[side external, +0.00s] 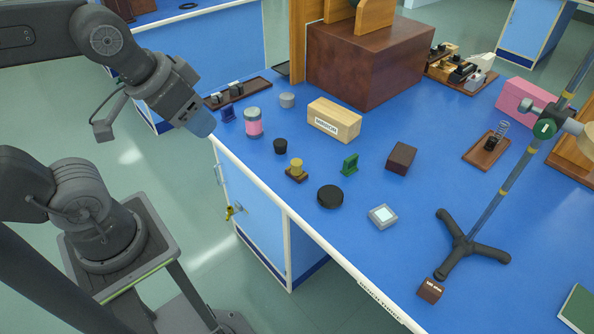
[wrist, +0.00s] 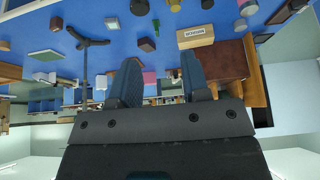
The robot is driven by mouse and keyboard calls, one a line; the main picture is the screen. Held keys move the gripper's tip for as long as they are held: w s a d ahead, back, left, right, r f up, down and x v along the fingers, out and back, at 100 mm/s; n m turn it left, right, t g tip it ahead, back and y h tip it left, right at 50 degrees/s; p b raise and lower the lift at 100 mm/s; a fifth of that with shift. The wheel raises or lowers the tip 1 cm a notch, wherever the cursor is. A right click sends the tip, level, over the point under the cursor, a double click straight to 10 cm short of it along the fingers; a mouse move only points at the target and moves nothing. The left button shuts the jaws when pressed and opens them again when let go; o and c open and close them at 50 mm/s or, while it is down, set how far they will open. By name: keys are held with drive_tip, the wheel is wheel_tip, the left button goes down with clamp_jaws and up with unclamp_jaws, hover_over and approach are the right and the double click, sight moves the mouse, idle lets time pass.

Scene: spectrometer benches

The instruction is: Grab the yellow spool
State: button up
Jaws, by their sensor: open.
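The yellow spool (side external: 296,165) stands upright on a small brown base on the blue bench top, near the front edge, in the side view. It sits between a black cup and a black disc. In the wrist view, which is turned upside down, the spool (wrist: 174,4) is partly cut off at the top edge. My gripper (side external: 202,124) hangs left of the spool, by the bench's front edge and well apart from it. The wrist view shows my gripper's two fingers (wrist: 161,66) spread, with nothing between them.
Near the spool are the black cup (side external: 280,146), black disc (side external: 330,196), green piece (side external: 350,164), brown block (side external: 401,158) and wooden box (side external: 334,120). A pink-banded jar (side external: 253,122) stands nearer my gripper. A tripod stand (side external: 473,243) rises at right.

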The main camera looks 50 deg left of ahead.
drive_tip(key=shift+o, duration=0.2)
drive_tip(key=o, duration=0.3)
drive_tip(key=shift+o, duration=0.2)
drive_tip(key=n+g+y, duration=0.2)
drive_tip(key=n+y, duration=0.1)
drive_tip(key=n, duration=0.5)
hover_over(296, 163)
drive_tip(key=s+d, duration=0.4)
wheel_tip(296, 163, down, 15)
drive_tip(key=shift+n, duration=0.3)
drive_tip(key=x, duration=1.4)
drive_tip(key=shift+a, duration=0.25)
